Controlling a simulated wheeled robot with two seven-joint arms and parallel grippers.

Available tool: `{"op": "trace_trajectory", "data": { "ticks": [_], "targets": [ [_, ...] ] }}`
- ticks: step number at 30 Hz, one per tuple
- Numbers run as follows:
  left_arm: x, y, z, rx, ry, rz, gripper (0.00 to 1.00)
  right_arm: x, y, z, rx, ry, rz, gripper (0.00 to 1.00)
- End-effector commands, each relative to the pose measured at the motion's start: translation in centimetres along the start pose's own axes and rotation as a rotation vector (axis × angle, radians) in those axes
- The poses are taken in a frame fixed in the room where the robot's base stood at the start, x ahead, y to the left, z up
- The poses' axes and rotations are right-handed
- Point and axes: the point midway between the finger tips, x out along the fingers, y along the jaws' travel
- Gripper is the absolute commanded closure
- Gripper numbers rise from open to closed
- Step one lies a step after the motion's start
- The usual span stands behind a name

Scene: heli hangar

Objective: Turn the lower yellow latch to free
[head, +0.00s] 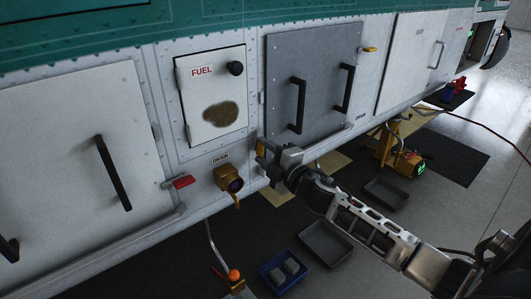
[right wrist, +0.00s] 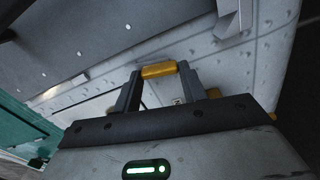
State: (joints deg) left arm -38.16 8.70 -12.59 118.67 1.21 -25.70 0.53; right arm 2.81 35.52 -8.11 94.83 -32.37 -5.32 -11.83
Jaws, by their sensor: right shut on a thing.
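The lower yellow latch (head: 261,150) is at the lower left corner of the grey door (head: 333,66) on the white hull side. My right gripper (head: 268,152) reaches it from the lower right and is shut on it, partly hiding it in the head view. In the right wrist view the yellow latch (right wrist: 159,70) lies between the two dark fingertips (right wrist: 160,76). I cannot tell how far it is turned. An upper yellow latch (head: 370,49) sits at the door's right edge, apart from the gripper. My left gripper is not in view.
Left of the door are a fuel panel (head: 198,73) with a black knob and a yellow drain fitting (head: 229,178). A red-handled latch (head: 183,182) is further left. Below, a blue bin (head: 272,279) and grey trays (head: 325,243) lie on the floor.

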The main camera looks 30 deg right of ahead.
Motion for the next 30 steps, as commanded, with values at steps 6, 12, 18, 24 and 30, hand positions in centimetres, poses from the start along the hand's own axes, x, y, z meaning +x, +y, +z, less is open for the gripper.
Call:
{"op": "trace_trajectory", "data": {
  "ticks": [6, 12, 18, 24, 30],
  "targets": [
    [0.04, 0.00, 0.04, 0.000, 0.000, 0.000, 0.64, -0.01, -0.12, -0.04, -0.118, 0.001, -0.002, 0.81],
    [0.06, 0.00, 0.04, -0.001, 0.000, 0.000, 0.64, -0.02, -0.14, -0.03, -0.176, 0.001, -0.002, 0.81],
    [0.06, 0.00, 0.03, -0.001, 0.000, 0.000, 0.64, -0.02, -0.15, -0.03, -0.197, 0.001, -0.002, 0.81],
    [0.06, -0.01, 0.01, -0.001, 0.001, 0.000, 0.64, -0.02, -0.16, -0.03, -0.198, 0.001, -0.002, 0.81],
    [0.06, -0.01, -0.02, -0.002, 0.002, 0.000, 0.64, -0.02, -0.16, -0.03, -0.197, 0.001, -0.002, 0.42]
  ]
}}
